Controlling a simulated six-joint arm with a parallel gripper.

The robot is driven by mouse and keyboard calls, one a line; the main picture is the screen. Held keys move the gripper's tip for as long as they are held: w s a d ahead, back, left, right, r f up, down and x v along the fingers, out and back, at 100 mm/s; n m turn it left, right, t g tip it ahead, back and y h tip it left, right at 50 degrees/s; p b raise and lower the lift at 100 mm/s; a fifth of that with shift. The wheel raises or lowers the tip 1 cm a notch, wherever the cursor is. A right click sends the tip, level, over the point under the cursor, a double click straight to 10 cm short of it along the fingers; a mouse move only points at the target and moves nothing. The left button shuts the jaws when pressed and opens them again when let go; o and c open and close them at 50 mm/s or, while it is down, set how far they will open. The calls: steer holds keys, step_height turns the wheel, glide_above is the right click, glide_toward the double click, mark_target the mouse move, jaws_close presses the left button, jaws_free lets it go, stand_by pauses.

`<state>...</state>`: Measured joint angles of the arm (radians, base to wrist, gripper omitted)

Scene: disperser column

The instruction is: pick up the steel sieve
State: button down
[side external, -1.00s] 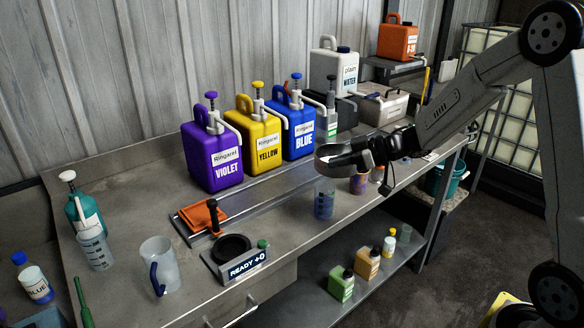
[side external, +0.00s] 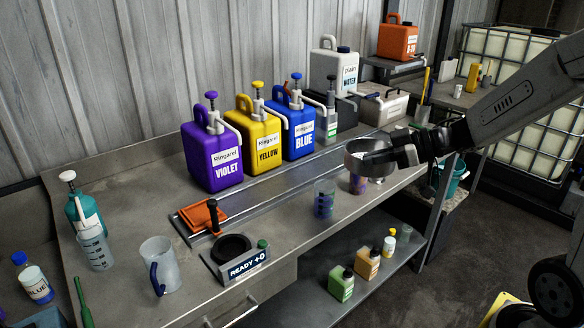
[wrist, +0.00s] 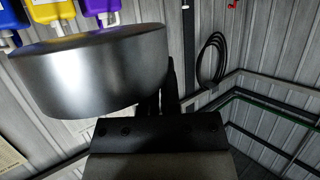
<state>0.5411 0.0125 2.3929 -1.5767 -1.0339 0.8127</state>
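The steel sieve (side external: 362,162) is a round grey metal pan with a pale inside. It is raised above the right part of the steel bench (side external: 290,205). My gripper (side external: 394,158) is at its right side and is shut on it. In the wrist view the sieve (wrist: 90,75) fills the upper left as a smooth steel drum. The gripper fingers (wrist: 166,92) show dark beside it, partly hidden behind its wall.
A purple-patterned cup (side external: 357,183) stands below the sieve, with a clear blue-marked beaker (side external: 323,200) to its left. Violet (side external: 212,160), yellow (side external: 262,148) and blue (side external: 297,135) canisters with pumps line the back. A black round scale (side external: 232,247) sits at the front.

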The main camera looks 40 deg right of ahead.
steer(key=shift+s+a, duration=0.1)
stand_by(0.7)
steer(key=a+f+n+g+y, duration=0.3)
steer(key=a+f+n+g, duration=0.1)
steer(key=a+f, duration=0.5)
steer(key=shift+a+f+n+y, duration=0.3)
steer(key=shift+f+n+y, duration=0.05)
steer(key=shift+n+y, duration=0.05)
steer(key=shift+w, duration=0.2)
steer(key=w+f, duration=0.3)
steer(key=w, duration=0.1)
steer(key=w+a+f, duration=0.1)
steer(key=w+f, duration=0.2)
steer(key=w, duration=0.1)
steer(key=w+f, duration=0.2)
steer(key=w, duration=0.2)
steer(key=shift+w+a+f, duration=0.15)
steer(key=shift+w+f, duration=0.2)
steer(key=shift+f, duration=0.05)
steer(key=shift+w+f, duration=0.25)
steer(key=shift+w, duration=0.05)
steer(key=shift+f, duration=0.1)
